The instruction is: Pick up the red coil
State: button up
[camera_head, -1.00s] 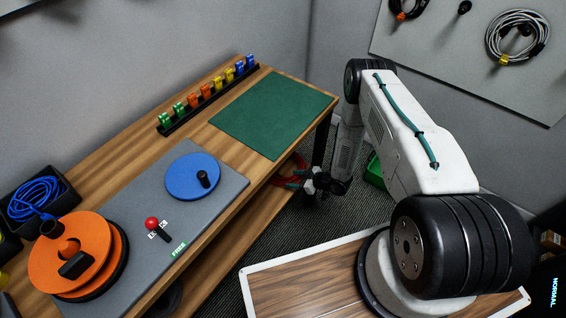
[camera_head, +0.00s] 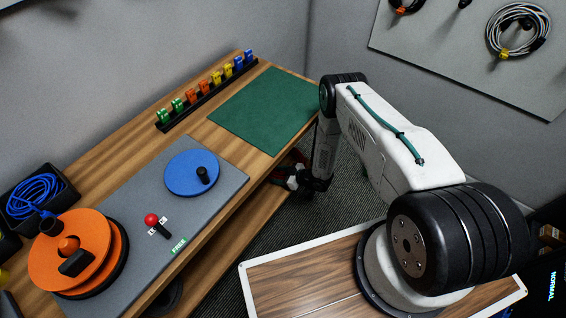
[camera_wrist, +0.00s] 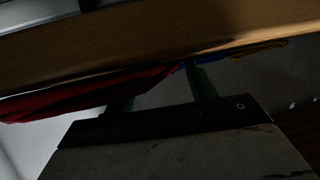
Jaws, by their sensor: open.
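The red coil (camera_wrist: 90,92) shows in the wrist view as a dark red band below a wooden edge, at the left and reaching to the middle. My gripper (camera_wrist: 162,92) is open, with its two fingers apart at the coil's right part. The fingers overlap the coil in the picture, but whether they touch it I cannot tell. In the head view my gripper (camera_head: 289,181) is at the workbench's right edge, below the top. The coil is mostly hidden there by the bench and my arm.
The wooden workbench (camera_head: 228,205) overhangs closely; its edge (camera_wrist: 150,52) crosses the wrist view. Blue cable (camera_wrist: 212,59) and yellow cable (camera_wrist: 262,47) lie farther right beneath it. A green mat (camera_head: 265,110) covers the bench's far end. Floor beside the bench is clear.

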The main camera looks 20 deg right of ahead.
grip_shut()
